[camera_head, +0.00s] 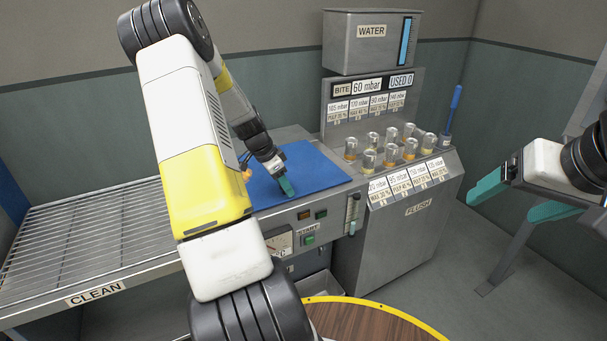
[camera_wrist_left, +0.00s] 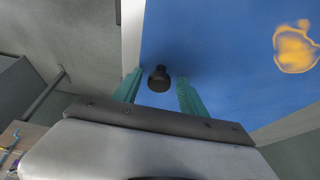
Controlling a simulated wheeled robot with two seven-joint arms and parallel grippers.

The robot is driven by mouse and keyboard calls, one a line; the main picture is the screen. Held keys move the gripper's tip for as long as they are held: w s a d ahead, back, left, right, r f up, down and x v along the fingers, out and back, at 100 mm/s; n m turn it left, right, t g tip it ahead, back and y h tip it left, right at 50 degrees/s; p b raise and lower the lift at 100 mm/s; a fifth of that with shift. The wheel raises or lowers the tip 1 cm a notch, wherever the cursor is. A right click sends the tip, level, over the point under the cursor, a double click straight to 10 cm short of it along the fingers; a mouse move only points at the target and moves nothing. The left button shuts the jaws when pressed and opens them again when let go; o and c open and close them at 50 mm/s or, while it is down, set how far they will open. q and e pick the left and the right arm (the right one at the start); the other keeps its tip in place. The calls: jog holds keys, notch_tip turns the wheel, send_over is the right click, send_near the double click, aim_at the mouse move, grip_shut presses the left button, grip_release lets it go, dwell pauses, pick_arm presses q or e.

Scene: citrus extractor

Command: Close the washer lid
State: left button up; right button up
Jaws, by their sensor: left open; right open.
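The blue washer lid (camera_head: 318,168) lies across the top of the grey washer housing in the head view, and I cannot tell if it is fully down. My left gripper (camera_head: 287,187) is over the lid's front part. In the left wrist view the blue lid (camera_wrist_left: 225,45) has an orange fruit mark and a black knob (camera_wrist_left: 158,78). The knob appears between the open fingers of my left gripper (camera_wrist_left: 157,90); contact cannot be told. My right gripper (camera_head: 522,198) is open and empty at the far right, away from the washer.
A slatted rack (camera_head: 80,240) marked CLEAN adjoins the washer on the left. At right stands a grey station with several small glass cups and a WATER tank (camera_head: 372,45). The washer's front panel has a gauge and green START button (camera_head: 309,239). A round wooden table (camera_head: 370,325) is in front.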

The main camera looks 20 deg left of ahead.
pick_arm(q)
jog(key=v, duration=0.7)
jog(key=shift+r, duration=0.35)
jog(key=shift+s+a, duration=0.1)
jog(key=shift+s, duration=0.05)
jog(key=s+d+r+n+t+y, duration=0.15)
jog(key=s+d+r, duration=0.25)
jog(key=d+r, duration=0.4)
jog(key=s+d+r+n+g, duration=0.1)
jog(key=s+d+r+n, duration=0.1)
jog(key=s+d+r, duration=0.4)
jog(key=s+d+r+n+t, duration=0.2)
jog(key=s+d+r, duration=0.3)
jog(key=s+d, duration=0.4)
jog(key=s+n, duration=0.1)
jog(key=s, duration=0.2)
jog(key=shift+s+r+n+h, duration=0.15)
jog(key=shift+s+n+h, duration=0.05)
jog(key=shift+n+h, duration=0.15)
jog(key=shift+s+t, duration=0.25)
jog(key=shift+c, duration=0.3)
